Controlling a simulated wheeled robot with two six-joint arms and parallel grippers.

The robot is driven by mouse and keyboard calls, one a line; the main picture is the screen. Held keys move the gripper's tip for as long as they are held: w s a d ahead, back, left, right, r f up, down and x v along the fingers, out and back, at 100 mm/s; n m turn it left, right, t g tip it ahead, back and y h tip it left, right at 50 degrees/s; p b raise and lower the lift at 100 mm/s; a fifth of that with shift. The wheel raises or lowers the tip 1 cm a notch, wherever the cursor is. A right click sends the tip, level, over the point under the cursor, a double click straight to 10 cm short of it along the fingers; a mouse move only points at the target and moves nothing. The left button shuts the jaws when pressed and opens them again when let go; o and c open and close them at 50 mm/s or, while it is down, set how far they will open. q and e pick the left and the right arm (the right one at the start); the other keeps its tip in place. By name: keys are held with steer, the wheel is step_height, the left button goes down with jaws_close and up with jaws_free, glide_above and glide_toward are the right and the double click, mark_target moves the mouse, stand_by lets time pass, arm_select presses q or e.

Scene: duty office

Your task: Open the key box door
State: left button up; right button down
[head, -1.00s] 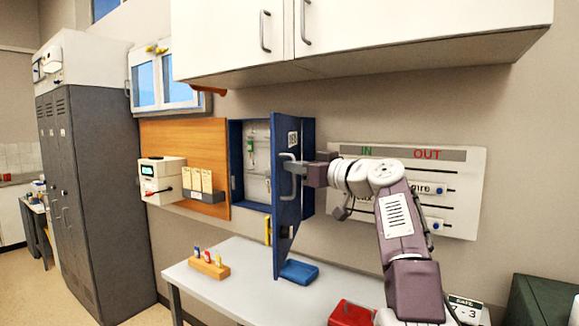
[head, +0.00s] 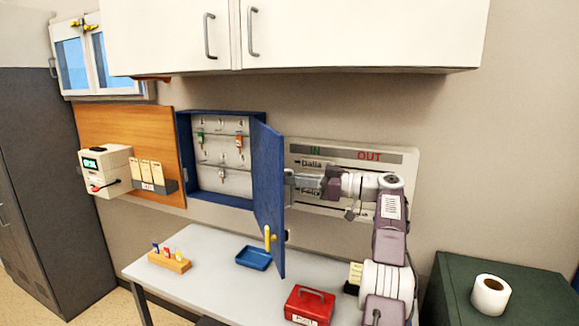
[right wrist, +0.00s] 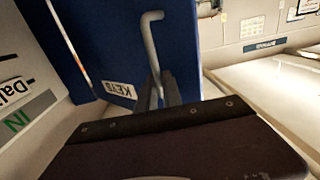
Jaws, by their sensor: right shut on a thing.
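The blue key box (head: 184,150) hangs on the wall with its door (head: 268,170) swung well open to the right. Inside are rows of hooks with a few keys on coloured tags. My left gripper is not in view.
Below is a white table (head: 215,285) with a blue tray (head: 253,258), a red cash box (head: 309,304) and a wooden holder (head: 169,262). The IN/OUT board (head: 400,160) is on the wall behind my right arm. White cupboards (head: 300,35) hang above.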

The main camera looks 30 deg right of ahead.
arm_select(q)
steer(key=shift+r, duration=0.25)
arm_select(e)
steer(key=shift+d+f, duration=0.2)
steer(key=shift+d, duration=0.05)
